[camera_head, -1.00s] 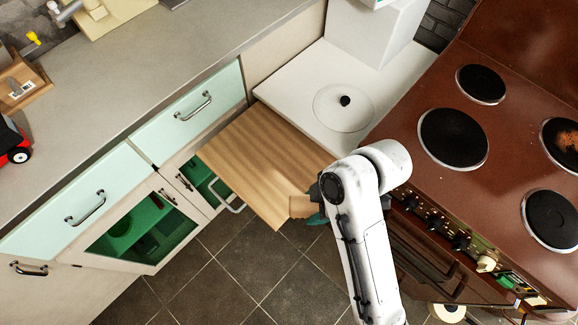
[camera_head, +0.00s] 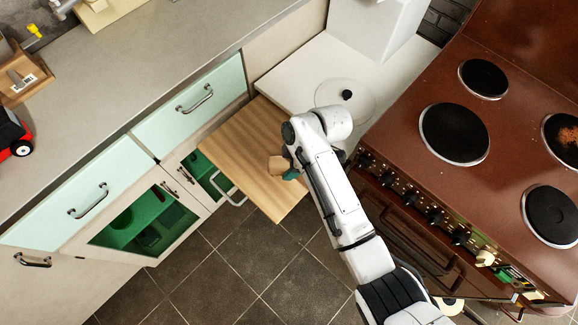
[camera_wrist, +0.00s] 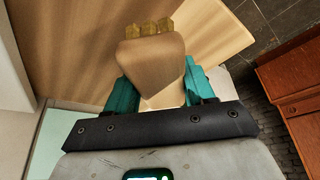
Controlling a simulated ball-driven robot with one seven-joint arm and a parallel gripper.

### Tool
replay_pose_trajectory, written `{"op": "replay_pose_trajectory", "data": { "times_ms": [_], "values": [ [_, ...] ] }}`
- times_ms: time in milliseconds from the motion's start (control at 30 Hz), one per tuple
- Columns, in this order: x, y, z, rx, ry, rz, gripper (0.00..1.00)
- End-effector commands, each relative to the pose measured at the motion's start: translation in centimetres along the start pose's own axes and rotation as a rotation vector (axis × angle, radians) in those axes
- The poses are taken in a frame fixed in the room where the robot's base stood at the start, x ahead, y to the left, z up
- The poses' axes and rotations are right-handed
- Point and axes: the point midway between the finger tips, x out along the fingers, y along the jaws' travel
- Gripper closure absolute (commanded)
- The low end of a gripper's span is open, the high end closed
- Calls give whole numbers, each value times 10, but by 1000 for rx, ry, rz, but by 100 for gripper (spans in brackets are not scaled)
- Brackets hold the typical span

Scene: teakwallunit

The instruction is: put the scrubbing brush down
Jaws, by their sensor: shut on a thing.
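The scrubbing brush (camera_wrist: 152,62) is a light wooden block with yellowish bristle tufts at its far end in the wrist view. My gripper (camera_wrist: 150,85) is shut on it, with a teal finger on each side. In the head view the brush (camera_head: 277,166) shows as a small tan piece at the end of my arm, over the pulled-out wooden board (camera_head: 235,150). My gripper (camera_head: 292,174) is partly hidden there by my arm. I cannot tell whether the brush touches the board.
A brown stove (camera_head: 415,165) with several black hotplates stands at the right. A white top with a round lid (camera_head: 345,95) lies behind the board. Grey counter (camera_head: 100,95) runs along the left, above mint drawers. Dark tiled floor (camera_head: 240,260) lies below the board's front edge.

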Motion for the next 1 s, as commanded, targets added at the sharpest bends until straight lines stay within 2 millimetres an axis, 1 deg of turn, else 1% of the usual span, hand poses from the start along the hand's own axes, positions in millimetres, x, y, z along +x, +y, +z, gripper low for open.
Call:
{"op": "replay_pose_trajectory", "data": {
  "times_ms": [100, 200, 300, 733, 767, 1000],
  "values": [
    [6, 5, 0, -1, -1, -1, 75],
    [21, 4, 6, 1, -1, -3, 75],
    [30, 4, 10, 0, -1, -1, 75],
    [37, 4, 14, 0, 0, 0, 75],
    [36, 4, 13, 0, 0, 0, 44],
    [36, 4, 13, 0, 0, 0, 21]
  ]
}}
